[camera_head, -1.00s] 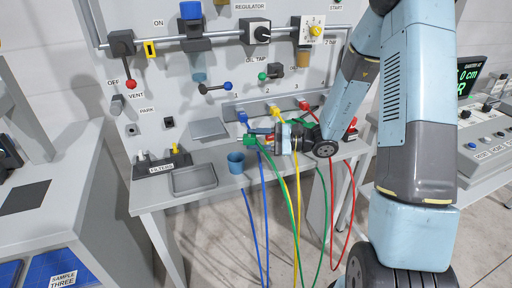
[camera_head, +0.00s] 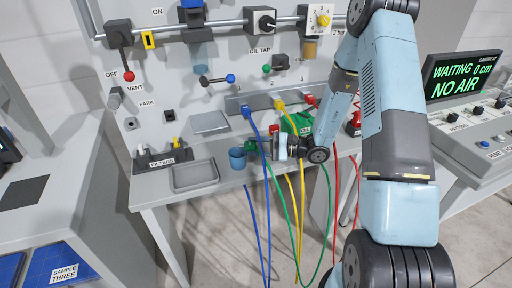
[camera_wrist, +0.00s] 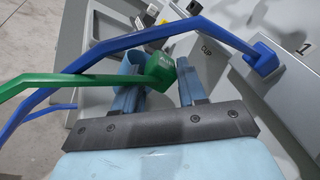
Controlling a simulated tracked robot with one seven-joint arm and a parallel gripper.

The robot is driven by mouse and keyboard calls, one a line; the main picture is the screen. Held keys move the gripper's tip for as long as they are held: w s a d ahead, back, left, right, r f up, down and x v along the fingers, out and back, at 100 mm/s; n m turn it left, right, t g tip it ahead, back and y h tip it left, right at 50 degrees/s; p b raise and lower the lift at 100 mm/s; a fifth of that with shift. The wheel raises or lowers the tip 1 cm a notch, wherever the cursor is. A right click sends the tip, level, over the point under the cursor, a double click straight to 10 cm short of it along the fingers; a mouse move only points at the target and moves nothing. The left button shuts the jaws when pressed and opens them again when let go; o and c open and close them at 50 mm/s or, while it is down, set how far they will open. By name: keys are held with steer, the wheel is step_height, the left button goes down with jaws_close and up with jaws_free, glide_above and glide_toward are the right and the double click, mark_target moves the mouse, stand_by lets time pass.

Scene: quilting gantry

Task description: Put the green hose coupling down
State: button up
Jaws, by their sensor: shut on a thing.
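The green hose coupling (camera_wrist: 160,70) sits between the fingertips of my gripper (camera_wrist: 163,88) in the wrist view, with its green hose (camera_wrist: 75,84) running off to the left. In the head view my gripper (camera_head: 268,148) is low over the grey bench (camera_head: 228,190), just right of the blue cup (camera_head: 237,158). There the coupling (camera_head: 251,146) shows small and partly covered at the jaws. My gripper is shut on it. I cannot tell whether the coupling touches the bench or cup.
The blue coupling (camera_head: 246,112) is at port 1, and its blue hose (camera_wrist: 140,38) crosses close above the green one. Yellow (camera_head: 280,106) and red (camera_head: 309,98) couplings are at the other ports. A grey tray (camera_head: 195,175) and filter rack (camera_head: 160,157) stand left.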

steer(key=shift+f, duration=0.4)
steer(key=o, duration=1.2)
steer(key=shift+c, duration=0.2)
